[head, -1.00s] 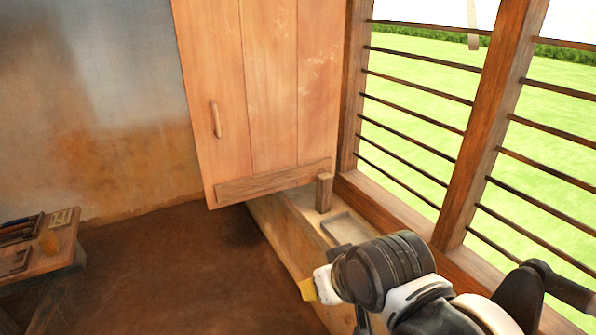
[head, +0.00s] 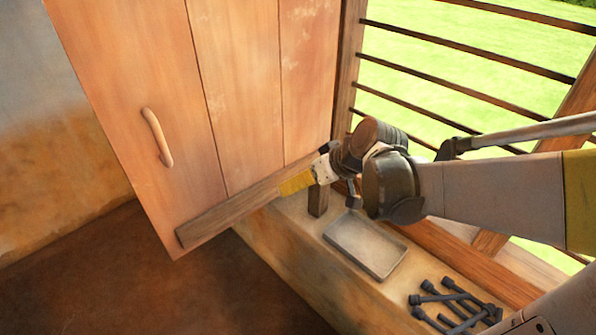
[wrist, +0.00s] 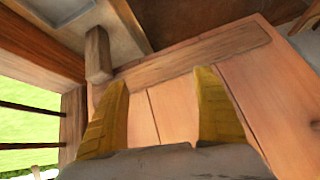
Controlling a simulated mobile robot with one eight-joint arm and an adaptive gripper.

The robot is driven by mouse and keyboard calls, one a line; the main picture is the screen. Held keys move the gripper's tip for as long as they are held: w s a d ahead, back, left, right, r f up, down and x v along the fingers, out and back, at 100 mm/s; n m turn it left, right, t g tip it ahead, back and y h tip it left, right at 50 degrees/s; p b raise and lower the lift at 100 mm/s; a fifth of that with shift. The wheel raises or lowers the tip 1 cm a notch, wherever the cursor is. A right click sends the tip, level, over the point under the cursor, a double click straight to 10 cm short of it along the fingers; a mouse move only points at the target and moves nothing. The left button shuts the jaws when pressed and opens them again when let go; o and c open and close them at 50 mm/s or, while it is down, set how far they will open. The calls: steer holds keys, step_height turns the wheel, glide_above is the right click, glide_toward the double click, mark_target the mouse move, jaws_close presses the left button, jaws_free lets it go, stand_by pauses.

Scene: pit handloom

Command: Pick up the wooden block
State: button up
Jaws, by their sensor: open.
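The wooden block (head: 318,201) is a small dark brown upright piece. It stands on the ledge (head: 290,240) beside the lower edge of the wooden door, and my gripper hides its upper part in the head view. It also shows in the wrist view (wrist: 98,56), left of both fingers. My gripper (head: 292,184) has yellow fingers and is in front of the door's lower batten, just left of the block. In the wrist view my gripper (wrist: 160,76) is open with nothing between its fingers. Whether it touches the block or door cannot be told.
The plank door (head: 235,100) has a handle (head: 157,137) and a batten (head: 225,217). A shallow grey tray (head: 365,246) and several dark pegs (head: 455,305) lie on the ledge to the right. Window bars (head: 460,90) stand behind my arm. The floor at left is clear.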

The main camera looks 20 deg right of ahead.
steer(key=w+d+f+n+t+y+b, duration=0.1)
steer(key=w+d+f+t+y, duration=0.1)
steer(key=w+d+f, duration=0.6)
steer(key=n+t+b, duration=0.1)
steer(key=n+t, duration=0.1)
steer(key=t, duration=0.1)
glide_toward(319, 193)
steer(key=w+d+r, duration=0.2)
steer(key=w+d, duration=0.1)
steer(key=a+b+x, duration=0.1)
steer(key=b+x, duration=0.2)
steer(key=x, duration=0.7)
steer(key=shift+w+a+f, duration=0.15)
steer(key=c, duration=1.5)
